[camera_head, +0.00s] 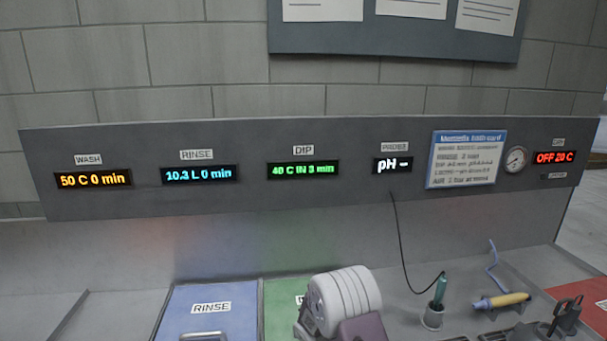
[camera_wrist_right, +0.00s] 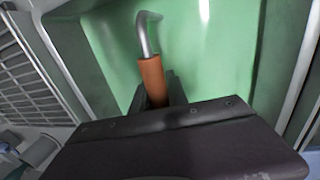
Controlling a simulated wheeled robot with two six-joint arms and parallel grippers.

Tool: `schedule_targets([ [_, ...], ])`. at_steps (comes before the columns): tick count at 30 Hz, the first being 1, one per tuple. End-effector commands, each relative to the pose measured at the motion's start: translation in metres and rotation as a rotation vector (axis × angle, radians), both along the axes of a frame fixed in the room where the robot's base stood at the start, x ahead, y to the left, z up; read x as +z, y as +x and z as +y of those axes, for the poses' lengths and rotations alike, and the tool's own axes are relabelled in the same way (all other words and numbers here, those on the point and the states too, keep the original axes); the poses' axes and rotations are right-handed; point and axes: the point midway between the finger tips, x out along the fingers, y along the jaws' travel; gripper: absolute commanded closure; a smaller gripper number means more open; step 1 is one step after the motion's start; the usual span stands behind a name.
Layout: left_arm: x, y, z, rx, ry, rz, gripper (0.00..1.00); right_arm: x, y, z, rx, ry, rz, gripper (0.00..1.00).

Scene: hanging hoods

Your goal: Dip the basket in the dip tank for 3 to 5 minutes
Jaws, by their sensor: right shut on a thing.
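The green dip tank (camera_head: 285,291) stands under the DIP display (camera_head: 303,169), which reads 40 C IN 3 min. My right arm covers much of the tank in the head view. In the right wrist view, my right gripper (camera_wrist_right: 157,92) is shut on an orange-brown handle (camera_wrist_right: 152,76) with a bent metal rod (camera_wrist_right: 146,32) at its end. The green tank wall (camera_wrist_right: 205,60) is behind the handle. The basket's body cannot be made out, so its depth in the tank is unclear. My left gripper is not in view.
The blue rinse tank (camera_head: 208,310) is left of the dip tank. On the right are a green probe in a cup (camera_head: 433,316), its black cable, a yellow-handled tool (camera_head: 502,300) and a red surface (camera_head: 585,295). The display panel (camera_head: 250,140) runs along the back.

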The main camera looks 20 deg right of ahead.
Motion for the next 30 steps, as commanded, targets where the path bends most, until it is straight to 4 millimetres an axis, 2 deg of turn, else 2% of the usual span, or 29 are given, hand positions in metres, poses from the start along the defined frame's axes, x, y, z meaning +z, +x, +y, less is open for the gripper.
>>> schedule_targets([
  [1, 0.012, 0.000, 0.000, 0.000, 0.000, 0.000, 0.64, 0.014, 0.001, 0.000, 0.001, -0.001, -0.003, 1.00],
  [30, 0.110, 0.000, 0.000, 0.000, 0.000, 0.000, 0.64, 0.135, 0.001, 0.000, 0.000, 0.000, -0.002, 1.00],
])
